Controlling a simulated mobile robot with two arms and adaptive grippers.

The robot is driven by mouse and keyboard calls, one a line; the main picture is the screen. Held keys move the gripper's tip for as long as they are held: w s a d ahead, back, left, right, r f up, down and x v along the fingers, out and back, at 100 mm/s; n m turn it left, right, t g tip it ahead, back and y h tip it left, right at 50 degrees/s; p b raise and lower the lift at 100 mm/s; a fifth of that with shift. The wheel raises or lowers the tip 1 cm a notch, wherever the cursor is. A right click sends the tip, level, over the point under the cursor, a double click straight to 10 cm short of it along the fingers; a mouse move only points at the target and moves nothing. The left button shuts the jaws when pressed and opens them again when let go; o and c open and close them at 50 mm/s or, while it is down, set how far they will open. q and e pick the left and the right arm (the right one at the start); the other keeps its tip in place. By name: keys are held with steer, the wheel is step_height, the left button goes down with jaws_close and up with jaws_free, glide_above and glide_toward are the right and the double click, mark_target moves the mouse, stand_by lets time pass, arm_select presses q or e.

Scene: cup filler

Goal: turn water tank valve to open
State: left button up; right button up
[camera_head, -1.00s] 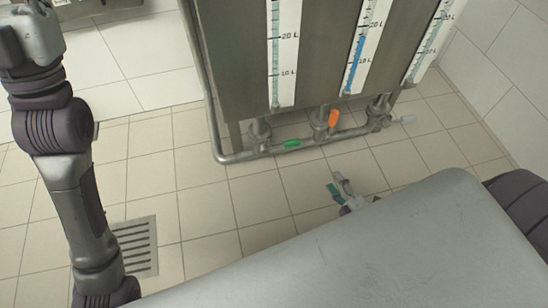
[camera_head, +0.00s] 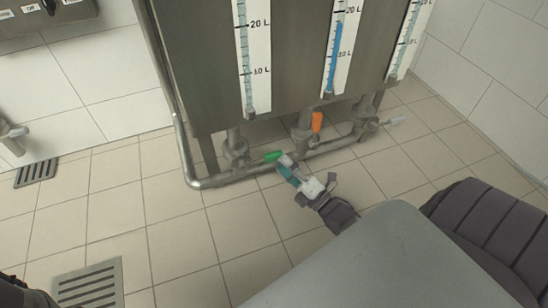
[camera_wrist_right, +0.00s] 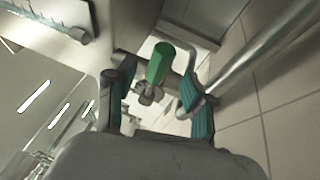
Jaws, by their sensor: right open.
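The steel water tank (camera_head: 198,70) stands at the back with valves on the pipework under it. The left valve has a green handle (camera_head: 273,156) lying roughly sideways. The middle valve has an orange handle (camera_head: 317,122) standing upright. The right valve has a white handle (camera_head: 395,120) pointing right. My right gripper (camera_head: 287,164) is open, just at the green handle. In the right wrist view the green handle (camera_wrist_right: 160,62) shows between the spread teal fingers of the gripper (camera_wrist_right: 158,80); I cannot tell whether they touch it.
A steel pipe (camera_head: 190,160) runs low along the tank's front and up its left side. Gauge strips (camera_head: 256,70) mark the tank front; the middle one shows blue. Floor drains (camera_head: 90,287) lie at the left. The tiled floor in front is clear.

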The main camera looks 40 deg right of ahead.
mark_target(274, 156)
steer(key=b+x, duration=0.1)
steer(key=x, duration=0.4)
steer(key=shift+b, duration=0.3)
steer(key=shift+s, duration=0.1)
jaws_close()
